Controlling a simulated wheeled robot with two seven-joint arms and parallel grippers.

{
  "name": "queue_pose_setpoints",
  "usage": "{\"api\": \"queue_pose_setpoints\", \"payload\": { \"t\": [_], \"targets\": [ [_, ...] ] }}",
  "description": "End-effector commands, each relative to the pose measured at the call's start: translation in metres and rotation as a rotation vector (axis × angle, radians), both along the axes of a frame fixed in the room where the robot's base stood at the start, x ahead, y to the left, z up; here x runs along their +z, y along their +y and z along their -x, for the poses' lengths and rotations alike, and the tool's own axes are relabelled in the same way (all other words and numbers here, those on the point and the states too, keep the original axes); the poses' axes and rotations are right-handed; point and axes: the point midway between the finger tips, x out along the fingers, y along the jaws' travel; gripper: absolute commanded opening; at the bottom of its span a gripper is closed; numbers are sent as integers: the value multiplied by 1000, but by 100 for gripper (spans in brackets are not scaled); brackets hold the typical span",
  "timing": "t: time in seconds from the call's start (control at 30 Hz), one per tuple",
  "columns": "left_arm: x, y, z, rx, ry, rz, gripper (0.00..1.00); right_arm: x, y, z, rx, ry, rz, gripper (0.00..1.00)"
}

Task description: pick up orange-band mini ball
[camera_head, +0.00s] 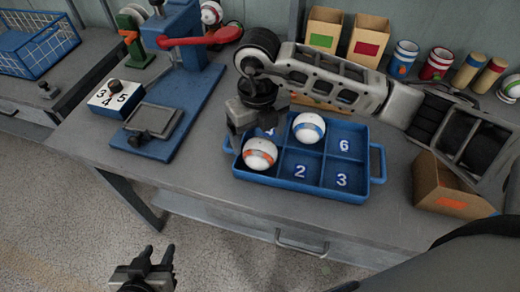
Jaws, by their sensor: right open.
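The orange-band mini ball (259,154), white with an orange stripe, sits in the front-left compartment of the blue tray (385,163). A blue-band ball (309,127) sits in the back-middle compartment. My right gripper (240,122) hangs over the tray's back-left corner, just behind and left of the orange-band ball. It is open and seems empty; its fingertips are hard to make out. It partly hides the back-left compartment. My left gripper (157,256) is low in front of the bench, away from the tray, with its two fingers apart and nothing between them.
A blue press (190,100) with a red lever (205,38) stands left of the tray, beside a numbered white block (115,98). A cardboard box (450,190) is at the right. Cartons and cans line the back. The bench front is clear.

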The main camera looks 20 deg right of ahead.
Motion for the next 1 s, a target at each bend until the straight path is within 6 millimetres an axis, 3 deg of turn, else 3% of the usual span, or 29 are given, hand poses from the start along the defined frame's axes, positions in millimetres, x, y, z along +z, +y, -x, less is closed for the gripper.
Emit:
{"api": "queue_pose_setpoints", "payload": {
  "t": [0.17, 0.43, 0.73, 0.77, 0.87, 1.0],
  "targets": [
    [1, 1, 0, 1, 3, -3, 36, -11, 0, 2, 1, 3, 0, 83],
    [12, 3, -7, 7, -16, -5, 36, -49, -2, 6, 0, 3, 0, 83],
    [9, 3, -5, 9, -8, -6, 36, -56, -2, 6, 2, 0, -1, 83],
    [9, 3, -5, 10, -8, -6, 36, -56, -2, 6, 2, 0, -1, 80],
    [8, 3, -5, 10, -7, -6, 36, -56, -2, 6, 2, 0, -1, 52],
    [8, 3, -4, 9, -4, -5, 36, -56, -2, 6, 1, -1, -1, 49]
  ]
}}
